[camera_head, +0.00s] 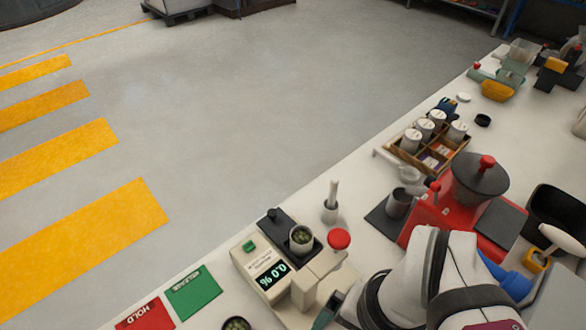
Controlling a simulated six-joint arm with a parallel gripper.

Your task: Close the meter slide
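The meter (268,262) is a pale box at the bottom centre with a green button and a lit display that reads 0.0 %. A dark slide (279,220) with a small black knob at its far left end lies along the meter's far side. A cup of green pellets (301,240) sits on the slide. A red round knob (339,238) stands just right of the cup. My white arm fills the lower right. What seems to be my gripper (328,311) shows only as a dark tip beside the meter's near right side. Its fingers are mostly hidden.
Green (194,292) and red HOLD (146,316) cards lie left of the meter. Another pellet cup (236,324) is at the bottom edge. A mortar and pestle (331,204), a red machine (440,215) and a wooden jar tray (429,151) stand further back.

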